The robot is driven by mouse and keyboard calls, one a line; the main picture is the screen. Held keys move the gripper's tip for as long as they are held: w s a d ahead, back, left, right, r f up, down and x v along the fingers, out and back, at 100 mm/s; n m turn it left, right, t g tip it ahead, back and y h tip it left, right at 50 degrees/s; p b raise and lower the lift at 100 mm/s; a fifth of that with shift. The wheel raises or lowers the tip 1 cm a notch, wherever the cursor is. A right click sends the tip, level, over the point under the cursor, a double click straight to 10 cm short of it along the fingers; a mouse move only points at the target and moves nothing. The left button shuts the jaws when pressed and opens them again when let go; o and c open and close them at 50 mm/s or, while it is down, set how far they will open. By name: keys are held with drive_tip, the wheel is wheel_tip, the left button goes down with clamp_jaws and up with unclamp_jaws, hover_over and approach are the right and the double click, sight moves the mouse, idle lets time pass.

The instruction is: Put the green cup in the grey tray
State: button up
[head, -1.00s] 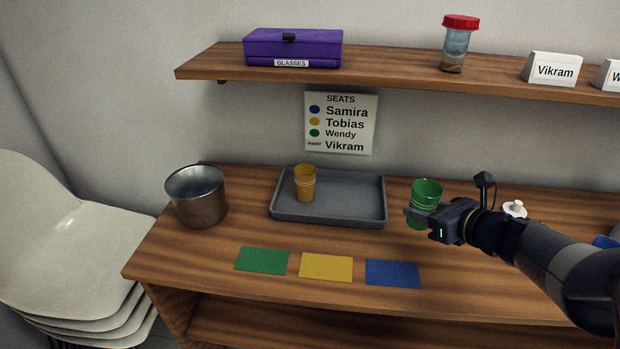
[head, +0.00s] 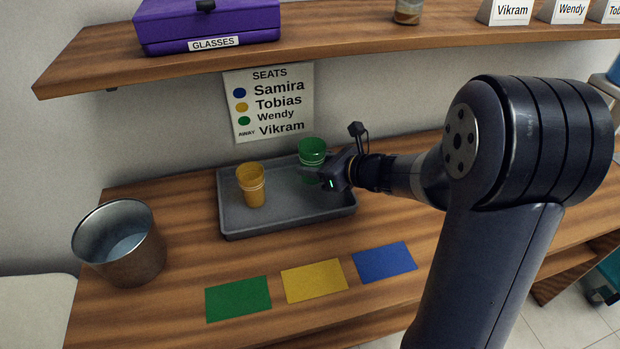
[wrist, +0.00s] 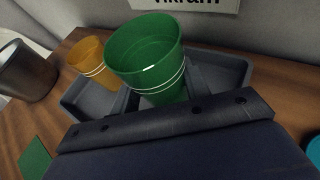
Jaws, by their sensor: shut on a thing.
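The green cup (head: 312,150) is upright in my gripper (head: 318,175), over the right back part of the grey tray (head: 275,225). My gripper is shut on it; its lower part is partly hidden by the gripper in the head view. I cannot tell whether its base touches the tray floor. The green cup (wrist: 146,55) fills the middle of the wrist view, with the tray (wrist: 228,70) behind and below it. A yellow cup (head: 251,186) stands upright in the tray's left part, apart from the green cup.
A metal bucket (head: 120,250) stands left of the tray. Green (head: 238,299), yellow (head: 314,281) and blue (head: 384,262) mats lie in front. A shelf (head: 330,50) with a purple box (head: 205,28) hangs above. The tray's front middle is free.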

drive_tip(key=shift+f+b, duration=0.3)
drive_tip(key=shift+f, duration=1.55)
drive_tip(key=shift+f, duration=0.25)
drive_tip(key=o, duration=1)
drive_tip(key=shift+o, duration=0.2)
drive_tip(key=shift+r, duration=0.15)
drive_tip(key=shift+r, duration=0.25)
drive_tip(key=v, duration=1.2)
drive_tip(key=shift+s+f, duration=0.1)
drive_tip(key=shift+f, duration=0.05)
